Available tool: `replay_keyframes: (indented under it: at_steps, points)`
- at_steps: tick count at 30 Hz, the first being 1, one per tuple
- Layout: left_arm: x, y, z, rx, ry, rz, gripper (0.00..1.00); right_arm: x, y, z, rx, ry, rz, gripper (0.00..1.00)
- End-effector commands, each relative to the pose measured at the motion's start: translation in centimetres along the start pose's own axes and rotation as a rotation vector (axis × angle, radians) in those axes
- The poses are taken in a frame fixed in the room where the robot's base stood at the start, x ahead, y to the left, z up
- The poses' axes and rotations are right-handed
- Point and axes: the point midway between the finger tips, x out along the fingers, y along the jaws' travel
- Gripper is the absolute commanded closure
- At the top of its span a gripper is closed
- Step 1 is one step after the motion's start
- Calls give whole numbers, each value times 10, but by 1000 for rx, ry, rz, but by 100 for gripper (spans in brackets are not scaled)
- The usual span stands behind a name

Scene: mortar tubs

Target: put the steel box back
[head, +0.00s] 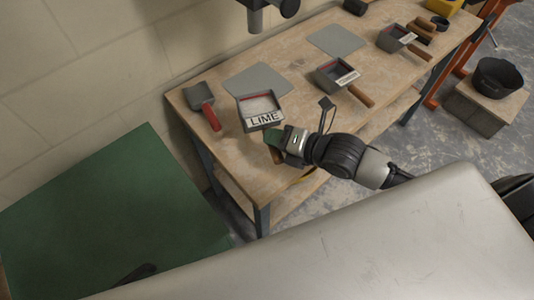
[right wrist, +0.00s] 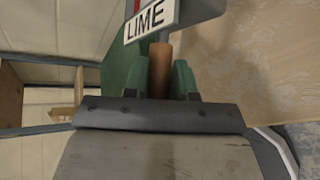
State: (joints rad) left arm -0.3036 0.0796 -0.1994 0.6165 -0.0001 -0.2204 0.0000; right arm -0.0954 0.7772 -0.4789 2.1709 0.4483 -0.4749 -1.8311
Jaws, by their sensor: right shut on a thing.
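The steel box labelled LIME (head: 262,121) is a small open grey scoop with a red inner edge and a wooden handle. My right gripper (head: 275,142) is shut on that handle, at the near edge of the workbench. The right wrist view shows the wooden handle (right wrist: 160,70) between the green fingers, with the LIME box (right wrist: 165,18) beyond. In the head view the box overlaps the near part of a grey mat (head: 258,78). I cannot tell how far it is above the bench. My left gripper does not show.
On the workbench (head: 300,105) stand a second labelled box (head: 333,76) and a third (head: 393,38), both with wooden handles. Another grey mat (head: 336,40) lies bare. A black bucket (head: 498,78) stands beyond the bench, on the right.

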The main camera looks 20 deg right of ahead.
Motion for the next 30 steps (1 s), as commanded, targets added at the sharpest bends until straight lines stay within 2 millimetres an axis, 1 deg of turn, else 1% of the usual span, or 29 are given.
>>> replay_keyframes:
  at_steps: [1,3,8,11,15,19,29,30]
  points:
    - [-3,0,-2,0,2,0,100,4,3,-8,5,-1,5,100]
    - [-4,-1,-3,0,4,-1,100,9,3,-16,4,-1,5,100]
    - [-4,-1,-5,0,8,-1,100,15,2,-26,-1,-2,3,100]
    - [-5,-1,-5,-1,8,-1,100,18,-6,-31,0,0,0,100]
    - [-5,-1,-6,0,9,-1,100,27,-23,-39,1,-1,1,100]
    - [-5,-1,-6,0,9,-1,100,30,-31,-43,-2,-1,2,100]
    - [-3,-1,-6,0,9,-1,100,31,-34,-44,-4,-2,3,100]
    - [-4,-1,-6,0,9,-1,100,31,-34,-44,-2,0,0,68]
